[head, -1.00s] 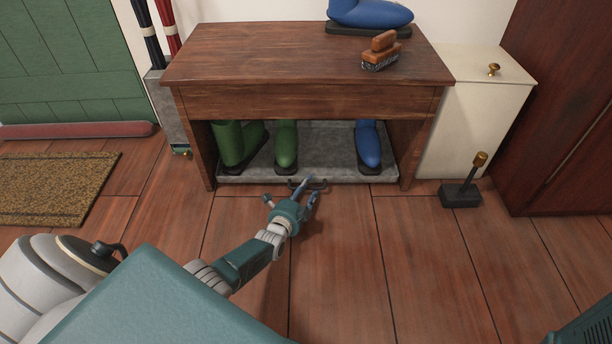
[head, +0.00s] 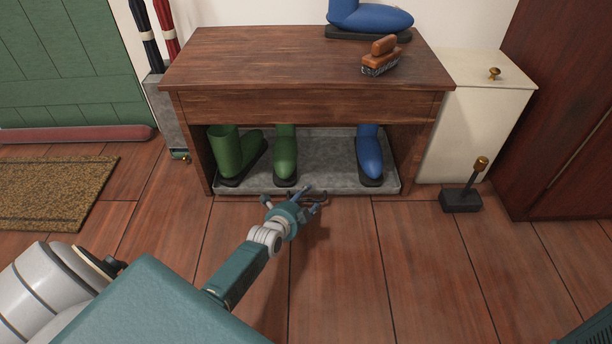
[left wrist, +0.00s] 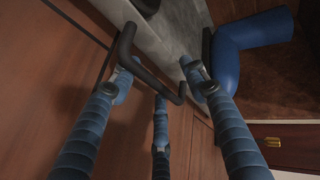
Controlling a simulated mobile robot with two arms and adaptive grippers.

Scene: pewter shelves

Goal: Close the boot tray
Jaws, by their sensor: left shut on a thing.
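The boot tray (head: 325,160) is a shallow grey tray on the floor under the wooden bench, its front edge about level with the bench's front legs. It bears two green boots (head: 285,155) and a blue boot (head: 369,150). My left gripper (head: 308,196) is at the dark handle (head: 320,200) on the tray's front. In the left wrist view the handle (left wrist: 152,72) is a dark bar between my blue-grey fingers (left wrist: 160,88), which are shut on it. My right gripper is not in view.
The wooden bench (head: 310,60) spans above the tray, with a brush (head: 381,55) and a blue boot (head: 370,18) on top. The floor in front is clear.

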